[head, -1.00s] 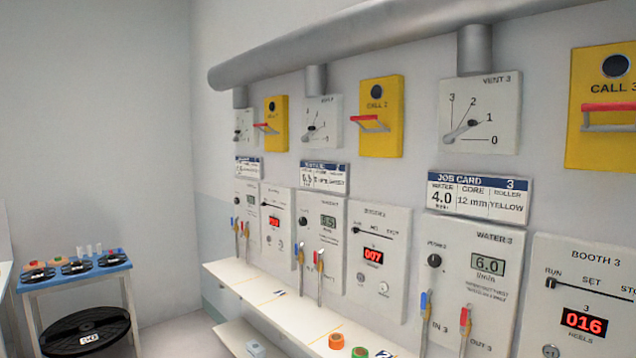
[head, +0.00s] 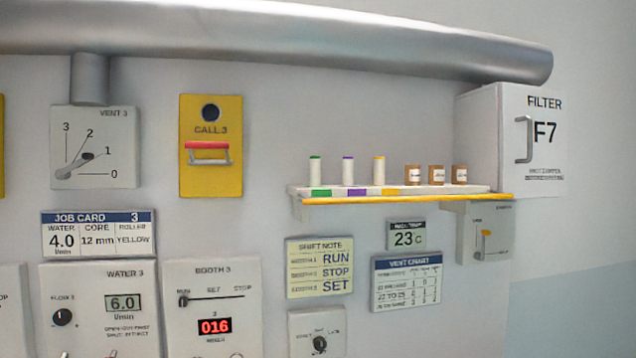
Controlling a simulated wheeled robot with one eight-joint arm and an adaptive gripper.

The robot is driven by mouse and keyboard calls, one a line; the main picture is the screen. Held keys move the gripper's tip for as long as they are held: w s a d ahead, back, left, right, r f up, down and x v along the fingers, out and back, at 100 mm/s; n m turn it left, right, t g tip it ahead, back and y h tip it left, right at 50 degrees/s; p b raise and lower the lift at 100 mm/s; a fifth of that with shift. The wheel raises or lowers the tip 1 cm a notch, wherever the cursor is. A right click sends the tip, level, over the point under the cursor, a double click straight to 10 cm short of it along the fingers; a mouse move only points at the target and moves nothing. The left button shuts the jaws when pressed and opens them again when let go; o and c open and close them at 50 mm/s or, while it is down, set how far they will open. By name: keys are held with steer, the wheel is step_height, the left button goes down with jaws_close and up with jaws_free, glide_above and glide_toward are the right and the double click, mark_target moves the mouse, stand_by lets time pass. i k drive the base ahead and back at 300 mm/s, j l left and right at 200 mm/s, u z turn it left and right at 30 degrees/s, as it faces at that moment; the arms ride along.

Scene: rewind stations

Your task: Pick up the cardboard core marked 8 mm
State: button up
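Three small brown cardboard cores stand upright in a row on the right part of a wall shelf (head: 340,191): a left one (head: 413,176), a middle one (head: 436,176) and a right one (head: 459,176). Each has a white label whose print is too small to read, so I cannot tell which is marked 8 mm. My gripper is not in view.
Left of the cores stand three white rollers with green (head: 315,171), purple (head: 347,172) and yellow (head: 378,171) ends. A yellow strip edges the shelf front. The filter box (head: 520,140) stands close at the right, and the thick pipe (head: 300,40) runs above.

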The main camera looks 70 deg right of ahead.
mark_target(411, 172)
steer(key=l+z, duration=0.1)
steer(key=z, duration=0.3)
steer(key=k+l+z, duration=0.1)
steer(key=z, duration=0.3)
steer(key=l+z, duration=0.1)
steer(key=z, duration=0.3)
steer(key=k+l+z, duration=0.1)
steer(key=l+z, duration=0.2)
steer(key=l, duration=0.7)
steer(key=l+z, duration=0.35)
steer(key=l, duration=0.6)
